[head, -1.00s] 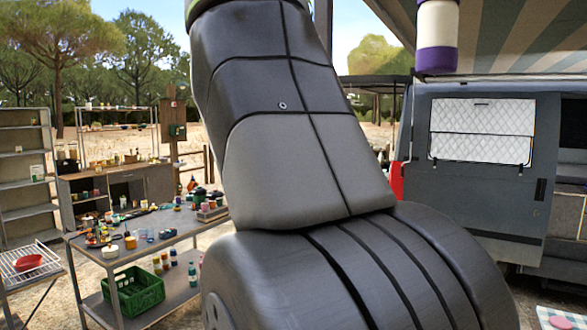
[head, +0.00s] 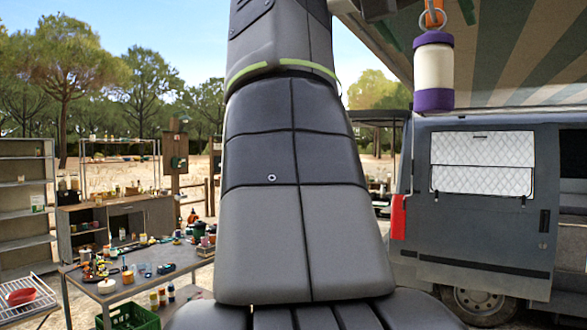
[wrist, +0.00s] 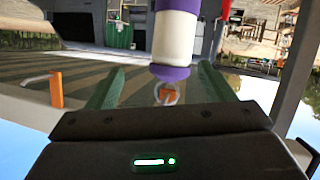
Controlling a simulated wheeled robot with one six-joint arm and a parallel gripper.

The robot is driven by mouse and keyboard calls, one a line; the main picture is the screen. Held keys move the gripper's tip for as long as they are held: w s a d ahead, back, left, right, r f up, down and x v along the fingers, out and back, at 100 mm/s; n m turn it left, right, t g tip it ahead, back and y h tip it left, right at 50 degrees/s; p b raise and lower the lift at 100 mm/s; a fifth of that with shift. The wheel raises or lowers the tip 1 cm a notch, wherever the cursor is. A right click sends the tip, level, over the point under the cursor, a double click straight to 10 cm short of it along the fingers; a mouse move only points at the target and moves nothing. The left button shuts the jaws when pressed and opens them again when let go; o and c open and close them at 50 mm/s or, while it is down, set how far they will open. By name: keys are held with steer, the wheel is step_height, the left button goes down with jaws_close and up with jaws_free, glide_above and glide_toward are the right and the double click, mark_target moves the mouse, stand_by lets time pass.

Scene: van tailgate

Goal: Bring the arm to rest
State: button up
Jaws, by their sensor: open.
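My arm rises through the middle of the head view and leaves its top edge. My gripper (wrist: 161,76) is open, with its two green fingers apart and nothing clamped between them. In the wrist view, a white bottle with purple ends (wrist: 175,40) shows beyond and between the fingers. In the head view, the bottle (head: 433,72) hangs upright by a ring from an orange hook (head: 434,14) under the awning. The hook also shows in the wrist view (wrist: 167,96). The fingers look close to either side of the ring; I cannot tell whether they touch anything.
The striped awning (head: 535,55) spreads overhead at right, above the grey van (head: 480,225). A cluttered workbench (head: 185,260) with a green crate (head: 130,318) stands at left, with shelves (head: 22,190) behind. Open ground lies beyond.

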mark_target(438, 47)
steer(key=shift+w+d+f, duration=0.25)
steer(key=shift+w+d, duration=0.25)
steer(key=shift+a, duration=0.15)
steer(key=shift+v, duration=3.6)
steer(key=shift+x, duration=4.55)
steer(key=shift+w+d, duration=0.1)
steer(key=shift+d, duration=0.1)
steer(key=shift+f, duration=0.15)
